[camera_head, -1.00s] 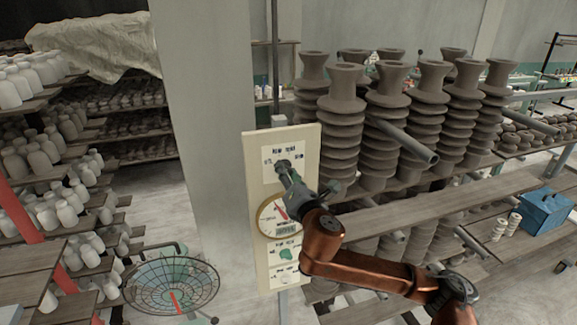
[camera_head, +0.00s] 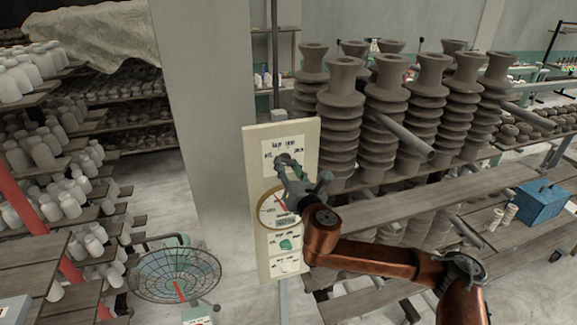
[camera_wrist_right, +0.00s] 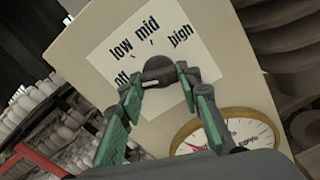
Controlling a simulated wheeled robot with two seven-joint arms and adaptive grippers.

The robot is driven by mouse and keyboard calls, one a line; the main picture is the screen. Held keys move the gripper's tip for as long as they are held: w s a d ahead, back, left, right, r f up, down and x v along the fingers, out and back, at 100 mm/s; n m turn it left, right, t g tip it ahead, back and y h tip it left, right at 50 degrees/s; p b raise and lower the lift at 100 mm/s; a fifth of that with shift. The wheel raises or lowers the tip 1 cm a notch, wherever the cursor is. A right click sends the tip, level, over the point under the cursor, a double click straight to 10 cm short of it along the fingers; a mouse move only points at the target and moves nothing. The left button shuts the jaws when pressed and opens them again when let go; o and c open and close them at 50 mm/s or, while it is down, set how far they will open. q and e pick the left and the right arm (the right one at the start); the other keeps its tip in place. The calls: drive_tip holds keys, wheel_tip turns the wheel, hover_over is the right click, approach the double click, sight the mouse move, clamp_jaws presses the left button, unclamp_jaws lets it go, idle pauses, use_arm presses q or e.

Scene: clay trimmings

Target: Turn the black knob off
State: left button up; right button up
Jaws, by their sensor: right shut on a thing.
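The black knob (camera_wrist_right: 158,67) is on the upper white label of a cream panel (camera_head: 308,160). The label reads off, low, mid and high around the knob. My right gripper (camera_head: 287,166) is at the knob in the head view. In the right wrist view its green-padded fingers (camera_wrist_right: 157,77) are shut on the knob from both sides. My left gripper is not in view.
A round dial gauge (camera_head: 268,212) sits just below the knob, and a green knob (camera_head: 286,244) lower on the panel. A wire-caged fan (camera_head: 175,272) stands at lower left. Ribbed clay insulators (camera_head: 400,125) and wooden planks crowd the right. A grey pillar stands behind the panel.

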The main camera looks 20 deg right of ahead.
drive_tip(key=shift+f, duration=0.15)
drive_tip(key=o, duration=1.2)
drive_tip(key=shift+c, duration=0.2)
drive_tip(key=s, duration=1.2)
drive_tip(key=shift+d, duration=0.25)
